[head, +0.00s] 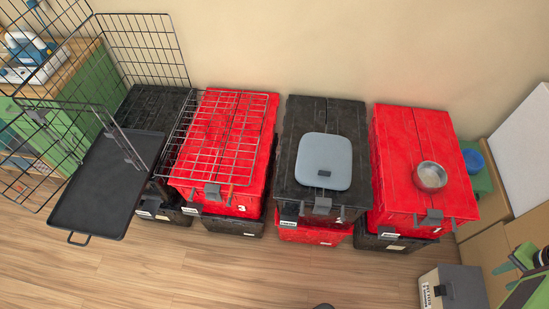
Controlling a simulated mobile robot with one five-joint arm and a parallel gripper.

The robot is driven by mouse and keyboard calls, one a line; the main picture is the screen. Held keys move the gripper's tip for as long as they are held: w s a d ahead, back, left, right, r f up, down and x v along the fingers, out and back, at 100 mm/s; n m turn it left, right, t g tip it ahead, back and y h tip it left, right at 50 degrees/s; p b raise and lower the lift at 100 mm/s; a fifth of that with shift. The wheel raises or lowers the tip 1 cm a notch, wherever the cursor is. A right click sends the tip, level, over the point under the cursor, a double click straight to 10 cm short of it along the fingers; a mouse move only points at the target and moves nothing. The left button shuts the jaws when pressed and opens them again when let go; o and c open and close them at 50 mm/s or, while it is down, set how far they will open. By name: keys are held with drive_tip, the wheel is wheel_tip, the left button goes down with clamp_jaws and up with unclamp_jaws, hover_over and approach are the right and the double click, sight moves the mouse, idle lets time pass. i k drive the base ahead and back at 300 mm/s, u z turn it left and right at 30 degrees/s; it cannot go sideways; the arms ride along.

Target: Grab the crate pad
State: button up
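The crate pad, which I take to be the grey-blue rounded square pad (324,161), lies flat on the lid of a black tote (343,110), right of the picture's middle. A small tab or loop shows at its front edge. Nothing covers the pad. My gripper is not in view.
Red-lidded totes (395,125) (262,104) stand on both sides, stacked on lower totes. A metal bowl (431,177) sits on the right one, a wire panel (215,150) on the left one. An open wire crate with a black tray (85,200) is at left. Front floor (230,270) is mostly clear.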

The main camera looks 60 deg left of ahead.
sight(324, 160)
drive_tip(key=u, duration=0.95)
drive_tip(key=k, duration=0.15)
drive_tip(key=u, duration=2.35)
drive_tip(key=i, duration=0.95)
drive_tip(key=u, duration=0.25)
drive_tip(key=k, duration=0.65)
drive_tip(key=z, duration=0.25)
drive_tip(key=i, duration=0.7)
drive_tip(key=u, duration=0.05)
